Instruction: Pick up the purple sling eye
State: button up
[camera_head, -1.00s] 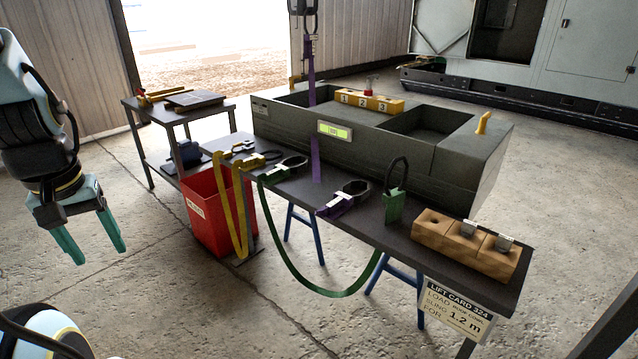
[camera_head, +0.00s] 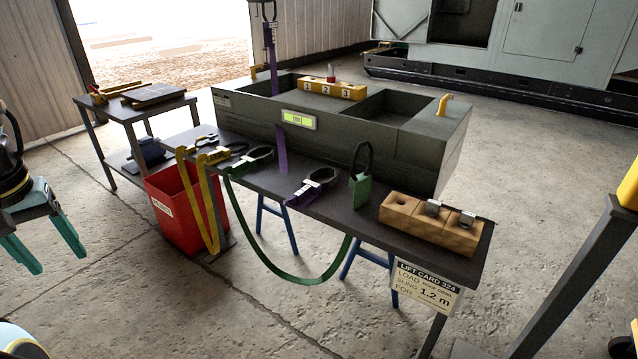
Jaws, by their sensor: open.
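The purple sling eye (camera_head: 304,194) lies on the dark bench (camera_head: 345,217), a purple tab joined to a black-grey ring. It sits between the green sling's black ring (camera_head: 255,157) to its left and the upright green sling eye (camera_head: 361,187) to its right. A purple strap (camera_head: 281,150) hangs from above at the bench's back side. My gripper (camera_head: 45,256) is at the far left, fingers pointing down and apart. It is empty and well away from the bench, with part of the arm cut off by the picture edge.
A long dark enclosure (camera_head: 415,160) with a yellow numbered block (camera_head: 335,89) stands behind the bench. A wooden block (camera_head: 430,224) sits at the bench's right end. A red bin (camera_head: 177,213) and yellow straps stand at its left. The green sling (camera_head: 290,277) droops below the front edge.

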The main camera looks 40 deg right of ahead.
aim_at(310, 189)
jog(key=i+l+z, duration=0.45)
jog(key=i+l, duration=0.35)
